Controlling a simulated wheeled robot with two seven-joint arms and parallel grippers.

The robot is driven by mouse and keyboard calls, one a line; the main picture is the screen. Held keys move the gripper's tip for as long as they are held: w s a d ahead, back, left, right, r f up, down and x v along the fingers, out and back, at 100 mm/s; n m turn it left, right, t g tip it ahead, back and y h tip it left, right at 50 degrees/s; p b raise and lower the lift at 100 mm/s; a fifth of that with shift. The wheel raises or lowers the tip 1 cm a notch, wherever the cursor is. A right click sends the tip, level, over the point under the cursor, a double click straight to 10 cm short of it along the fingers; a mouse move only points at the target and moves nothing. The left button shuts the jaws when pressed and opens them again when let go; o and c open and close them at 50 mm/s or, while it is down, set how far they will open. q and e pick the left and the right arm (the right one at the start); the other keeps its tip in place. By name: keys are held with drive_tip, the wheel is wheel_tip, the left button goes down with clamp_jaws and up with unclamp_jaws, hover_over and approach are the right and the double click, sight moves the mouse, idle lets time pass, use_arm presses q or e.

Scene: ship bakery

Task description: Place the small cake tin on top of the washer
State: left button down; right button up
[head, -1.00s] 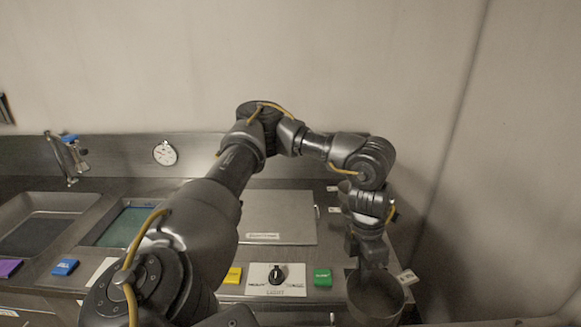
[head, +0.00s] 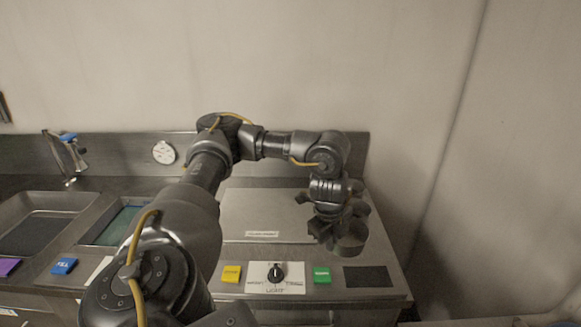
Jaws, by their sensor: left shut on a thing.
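The small cake tin (head: 349,240) is a round, dark grey metal tin. My left gripper (head: 338,214) is shut on it and holds it over the right end of the steel counter unit. The washer appears to be this unit's part with the flat steel lid (head: 262,208), just left of the tin. The tin hides part of the surface beneath it, and I cannot tell its exact height. My right gripper is not in view.
A yellow button (head: 231,273), a dial (head: 275,273) and a green button (head: 321,274) line the front edge. A dark rectangular patch (head: 368,276) lies at the front right. Sinks (head: 40,225) and a tap (head: 66,155) are at the left. A wall stands behind.

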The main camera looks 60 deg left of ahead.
sight(349, 236)
use_arm(q)
drive_tip(key=w+a+f, duration=0.1)
drive_tip(key=w, duration=0.2)
drive_tip(key=w+a+f, duration=0.1)
drive_tip(key=w+f, duration=0.1)
drive_tip(key=w+a+f+b, duration=0.1)
drive_tip(key=w, duration=0.2)
drive_tip(key=shift+w+f, duration=0.15)
drive_tip(key=shift+w, duration=0.15)
drive_tip(key=w+f, duration=0.1)
drive_tip(key=w+a+f+b, duration=0.1)
drive_tip(key=f, duration=0.1)
drive_tip(key=w+f, duration=0.2)
drive_tip(key=shift+w+a+f+b, duration=0.1)
drive_tip(key=shift+a+b, duration=0.3)
drive_tip(key=shift+f, duration=0.2)
wheel_tip(349, 236, down, 3)
drive_tip(key=shift+w+r+p, duration=0.1)
drive_tip(key=shift+w+p, duration=0.05)
drive_tip(key=shift+p, duration=0.45)
drive_tip(key=shift+f, duration=0.25)
drive_tip(key=c, duration=1.6)
unclamp_jaws()
